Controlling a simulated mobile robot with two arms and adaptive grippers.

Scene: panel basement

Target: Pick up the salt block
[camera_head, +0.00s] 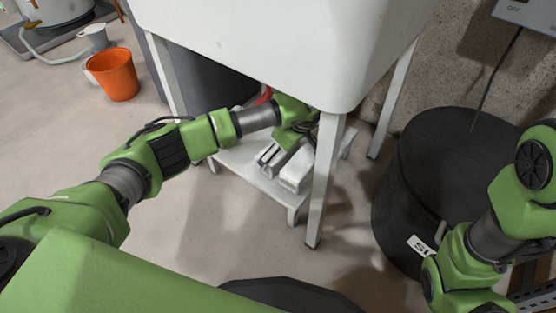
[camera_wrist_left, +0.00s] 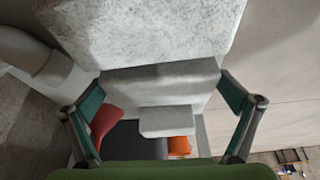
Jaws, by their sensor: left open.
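A white block (camera_head: 297,174), which looks like the salt block, rests on a low white stool (camera_head: 243,163) under the sink. My left gripper (camera_head: 268,156) reaches under the sink beside this block, its fingers pointing down toward the stool. In the left wrist view my left gripper (camera_wrist_left: 165,110) is open, its two fingers wide apart. A pale grey-white block (camera_wrist_left: 160,80) lies across the gap between them, with a smaller pale block shape (camera_wrist_left: 167,121) in front of it. I cannot tell whether a finger touches either. My right gripper is out of view.
The white sink (camera_head: 270,45) hangs close above my left arm, with a leg (camera_head: 325,180) right of the stool. A black lidded bin (camera_head: 440,160) stands at right. An orange bucket (camera_head: 113,75) stands far left.

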